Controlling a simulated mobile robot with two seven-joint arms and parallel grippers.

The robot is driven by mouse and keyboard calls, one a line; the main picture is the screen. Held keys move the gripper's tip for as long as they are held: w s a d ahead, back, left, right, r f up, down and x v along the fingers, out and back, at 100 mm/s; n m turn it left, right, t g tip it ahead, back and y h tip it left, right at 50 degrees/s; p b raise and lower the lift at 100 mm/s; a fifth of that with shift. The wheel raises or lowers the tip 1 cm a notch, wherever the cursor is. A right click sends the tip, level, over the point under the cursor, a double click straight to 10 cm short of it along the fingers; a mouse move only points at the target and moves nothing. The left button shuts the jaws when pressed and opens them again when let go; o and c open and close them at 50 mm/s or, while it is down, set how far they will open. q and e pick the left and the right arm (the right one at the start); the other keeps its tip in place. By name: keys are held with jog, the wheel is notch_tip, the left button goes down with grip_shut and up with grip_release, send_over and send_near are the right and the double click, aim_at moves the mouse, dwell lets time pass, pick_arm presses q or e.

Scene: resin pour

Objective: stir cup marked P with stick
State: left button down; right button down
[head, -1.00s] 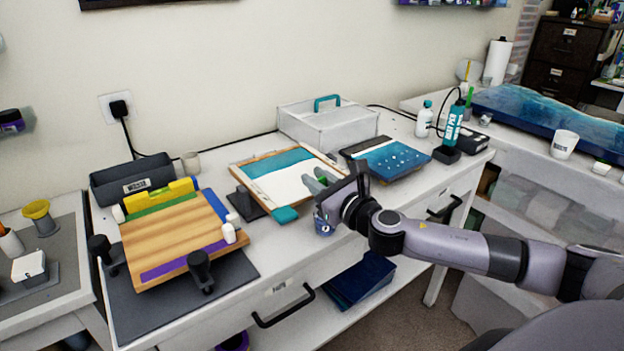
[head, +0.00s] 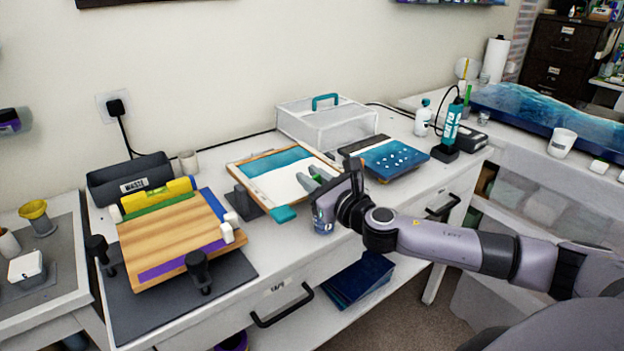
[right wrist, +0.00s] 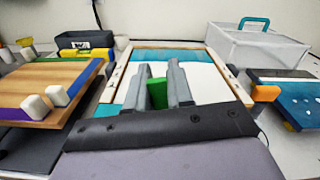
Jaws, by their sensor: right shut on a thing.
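My right gripper (head: 318,180) is shut on a green stick (right wrist: 157,93), which shows between its fingers in the right wrist view. The stick's lower end is hidden. A small cup with blue contents or colouring and a pale mark (head: 322,224) stands near the table's front edge, directly below my right gripper in the head view. The gripper covers the cup's rim, so I cannot tell whether the stick is inside it, and the mark is too small to read. My left gripper is not in view.
A framed panel (head: 262,164) lies behind the gripper, with a blue dotted board (head: 392,156) to its right. A wooden board (head: 170,240) sits on a dark mat at left. A clear box with a teal handle (head: 325,122) stands behind. A white cup (head: 562,143) stands far right.

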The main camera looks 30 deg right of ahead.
jog(key=shift+s+a, duration=0.1)
jog(key=shift+a, duration=0.05)
notch_tip(320, 180, up, 7)
jog(key=a, duration=0.1)
jog(key=shift+a+r, duration=0.15)
jog(key=shift+a, duration=0.1)
dwell(0.6)
dwell(0.3)
